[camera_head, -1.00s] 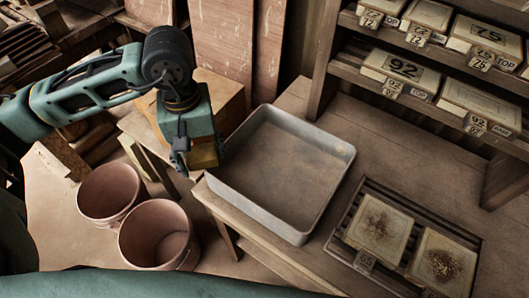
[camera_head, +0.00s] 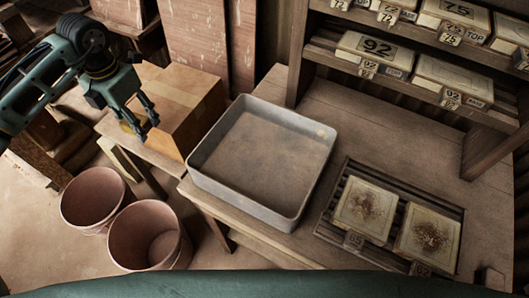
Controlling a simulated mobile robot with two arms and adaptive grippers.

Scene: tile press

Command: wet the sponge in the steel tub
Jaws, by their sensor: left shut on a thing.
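The steel tub (camera_head: 238,205) is a shallow grey rectangular tub on the wooden bench. Its inside bottom looks brownish, and I cannot tell whether it holds water. My left gripper (camera_head: 142,122) is to the left of the tub, apart from it, over the lower bench by the cardboard box. It is shut on the yellow sponge (camera_head: 128,127), of which only a small part shows beside the dark fingers. My right gripper is not in view.
A cardboard box (camera_head: 190,115) stands just left of the tub. Two terracotta buckets (camera_head: 90,198) stand on the floor below. A slatted rack (camera_head: 330,232) with two stained tiles (camera_head: 365,210) lies right of the tub. Shelves (camera_head: 410,105) with numbered tiles rise behind.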

